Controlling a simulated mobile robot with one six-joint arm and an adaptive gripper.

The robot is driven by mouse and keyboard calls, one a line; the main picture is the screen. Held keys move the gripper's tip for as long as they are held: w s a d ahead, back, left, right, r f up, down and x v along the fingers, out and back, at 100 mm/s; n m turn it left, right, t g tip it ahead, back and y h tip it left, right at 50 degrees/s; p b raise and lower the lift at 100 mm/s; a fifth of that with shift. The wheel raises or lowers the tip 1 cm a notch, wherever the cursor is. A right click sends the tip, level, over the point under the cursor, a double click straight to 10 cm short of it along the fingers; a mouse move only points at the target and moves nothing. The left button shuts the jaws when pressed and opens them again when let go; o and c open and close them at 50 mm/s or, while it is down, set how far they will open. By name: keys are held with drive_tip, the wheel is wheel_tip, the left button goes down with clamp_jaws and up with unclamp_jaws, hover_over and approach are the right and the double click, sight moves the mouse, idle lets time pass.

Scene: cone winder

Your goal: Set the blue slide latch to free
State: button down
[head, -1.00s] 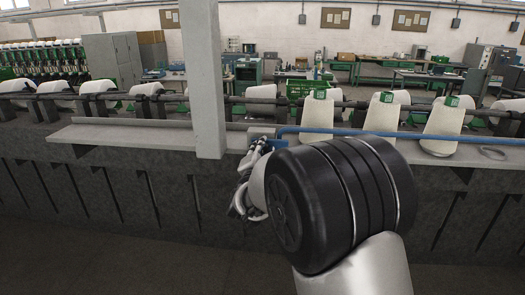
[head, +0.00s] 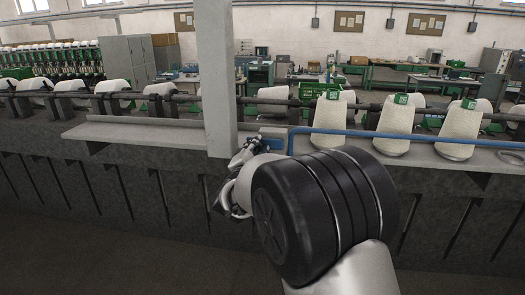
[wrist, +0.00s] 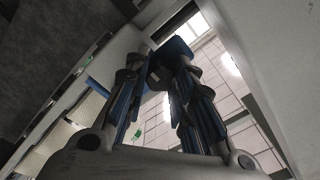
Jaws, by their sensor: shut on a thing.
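The blue slide latch shows as a small blue part (head: 273,145) on the grey ledge, just right of the pillar and left of the blue rail's end. My gripper (head: 251,147) is beside it at the ledge's front edge, partly hidden by my dark wrist joint. In the wrist view my gripper (wrist: 158,76) has its fingers drawn together at the tips. A blue piece of the latch (wrist: 178,48) shows at the tips, and the gripper is shut on it. The latch's exact slide position cannot be told.
A light grey pillar (head: 216,80) stands close to the left of my gripper. A blue rail (head: 400,136) runs along the ledge to the right. White yarn cones (head: 391,124) stand behind it. The ledge (head: 140,134) left of the pillar is clear.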

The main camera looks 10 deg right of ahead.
drive_tip(key=shift+a+r, duration=0.1)
drive_tip(key=shift+a, duration=0.1)
drive_tip(key=c, duration=1.3)
unclamp_jaws()
drive_tip(key=shift+a, duration=0.1)
drive_tip(key=shift+c, duration=0.2)
drive_tip(key=v, duration=1.2)
